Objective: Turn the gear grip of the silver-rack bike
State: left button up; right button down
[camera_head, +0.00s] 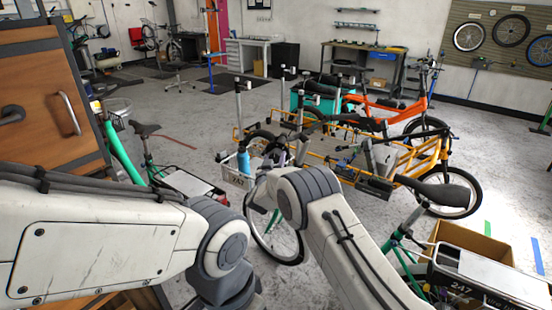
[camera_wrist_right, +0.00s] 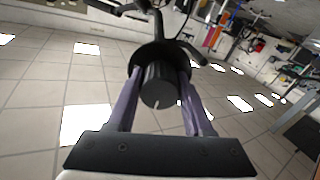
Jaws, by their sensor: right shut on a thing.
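In the right wrist view, a black ribbed round gear grip (camera_wrist_right: 161,86) sits between the two pale purple fingers of my right gripper (camera_wrist_right: 160,98), which is shut on it. Black bars and a lever show just beyond. In the head view, the handlebar area is mostly hidden behind my right arm. Below it are a front wheel (camera_head: 273,232) and a green fork. At lower right, a green bike with a black saddle (camera_head: 446,196) has a silver-topped rack (camera_head: 492,270) marked 247. My left arm crosses the lower left, with its gripper out of view.
A wire basket (camera_head: 237,179) with a blue bottle (camera_head: 243,160) is left of my right arm. Orange and yellow cargo bikes (camera_head: 425,160) stand behind. A wooden cabinet (camera_head: 45,110) and another green bike (camera_head: 122,155) are left. Grey floor is open at centre back.

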jog(key=shift+f+m+b, duration=0.2)
jog(key=shift+m+b, duration=0.2)
jog(key=shift+b, duration=0.3)
jog(key=m+b, duration=0.4)
jog(key=b, duration=0.2)
jog(key=shift+a+f+m, duration=0.1)
jog(key=shift+m, duration=0.3)
jog(key=shift+r+m+h+b, duration=0.2)
jog(key=shift+m+h+b, duration=0.1)
jog(key=shift+m+b, duration=1.55)
jog(key=shift+c, duration=1.4)
grip_release()
jog(key=shift+r, duration=0.1)
jog(key=b+v, duration=0.2)
jog(key=v, duration=0.8)
jog(key=shift+s, duration=0.3)
